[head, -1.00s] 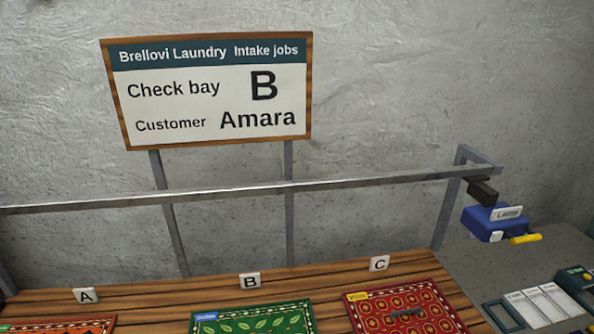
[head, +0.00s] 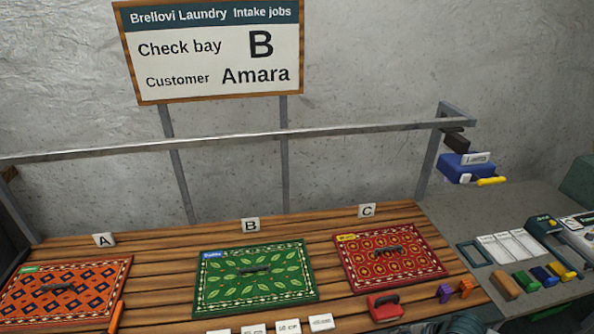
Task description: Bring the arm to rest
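A dark rounded shape (head: 455,324) shows at the bottom edge, right of centre, in the head view. It looks like part of my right arm or gripper, but most of it is cut off by the frame. Its fingers cannot be made out, so I cannot tell whether it is open or shut. My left gripper is not in view.
Orange rug A (head: 30,312), green rug B (head: 290,288) and red rug C (head: 410,270) lie on the bench. Coloured blocks (head: 528,281) and cards stand on the grey side table (head: 480,215).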

